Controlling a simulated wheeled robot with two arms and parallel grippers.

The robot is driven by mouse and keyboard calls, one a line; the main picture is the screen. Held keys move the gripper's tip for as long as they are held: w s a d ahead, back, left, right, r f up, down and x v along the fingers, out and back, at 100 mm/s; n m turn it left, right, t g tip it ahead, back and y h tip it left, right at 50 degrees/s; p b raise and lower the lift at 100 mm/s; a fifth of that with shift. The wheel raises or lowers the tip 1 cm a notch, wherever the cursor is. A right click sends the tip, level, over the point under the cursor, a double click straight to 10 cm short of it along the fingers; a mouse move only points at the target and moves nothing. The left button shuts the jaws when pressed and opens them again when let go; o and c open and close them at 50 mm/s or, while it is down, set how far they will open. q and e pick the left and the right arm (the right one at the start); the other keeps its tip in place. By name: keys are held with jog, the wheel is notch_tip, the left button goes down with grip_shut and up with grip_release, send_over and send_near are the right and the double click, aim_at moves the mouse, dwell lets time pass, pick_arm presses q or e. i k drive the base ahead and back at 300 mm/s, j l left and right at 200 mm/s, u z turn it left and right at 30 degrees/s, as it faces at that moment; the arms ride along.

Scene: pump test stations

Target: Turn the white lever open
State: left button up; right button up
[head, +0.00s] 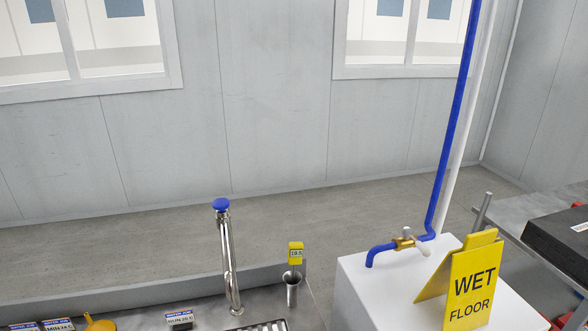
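The white lever (423,249) is a small white handle on a brass valve (404,241). It points towards the right and the front of the picture. The valve sits in a blue pipe (438,190) that comes down from above and ends in a bent blue spout (372,256) on the left. The valve and spout are just above a white block (385,290). Neither of my grippers shows in the head view.
A yellow wet floor sign (472,285) stands on the white block, close in front of the lever on its right. Left are a metal column with a blue cap (221,205), a metal cup (292,290) with a yellow gauge (295,253), and small labelled boxes (180,319). A black case (560,240) lies right.

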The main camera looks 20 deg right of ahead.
aim_at(407, 233)
jog(key=z, duration=1.35)
